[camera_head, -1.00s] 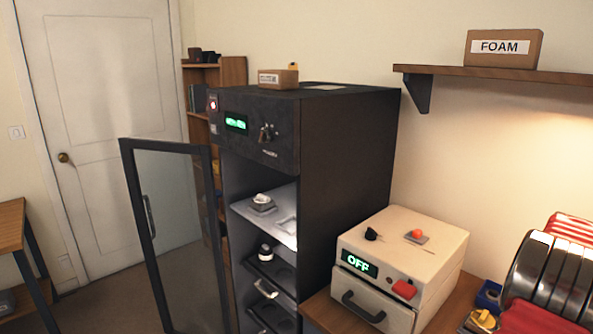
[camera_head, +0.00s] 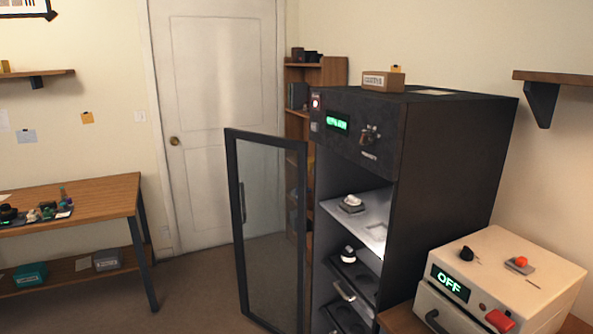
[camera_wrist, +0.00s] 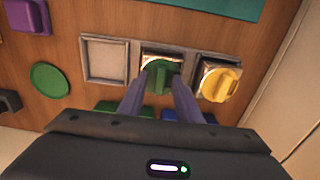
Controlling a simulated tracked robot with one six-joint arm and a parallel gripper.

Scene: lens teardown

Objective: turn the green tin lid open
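The green tin (camera_wrist: 160,66) shows in the wrist view as a square metallic tin with a round green lid and a raised grip bar on top. It stands on a wooden surface between an empty grey square tray and a yellow-lidded tin. My gripper (camera_wrist: 161,88) points at it, with one dark finger on each side of the grip bar. The fingers are apart and look open; I cannot tell whether either touches the lid. The lid's near side is partly hidden by the fingers. My gripper does not show in the head view.
Close beside it are the yellow-lidded tin (camera_wrist: 220,80), the grey tray (camera_wrist: 104,60), a green disc (camera_wrist: 48,80) and a purple block (camera_wrist: 28,16). The head view shows a cabinet (camera_head: 450,170) with its glass door (camera_head: 270,230) open, and a wooden table (camera_head: 105,195) at left.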

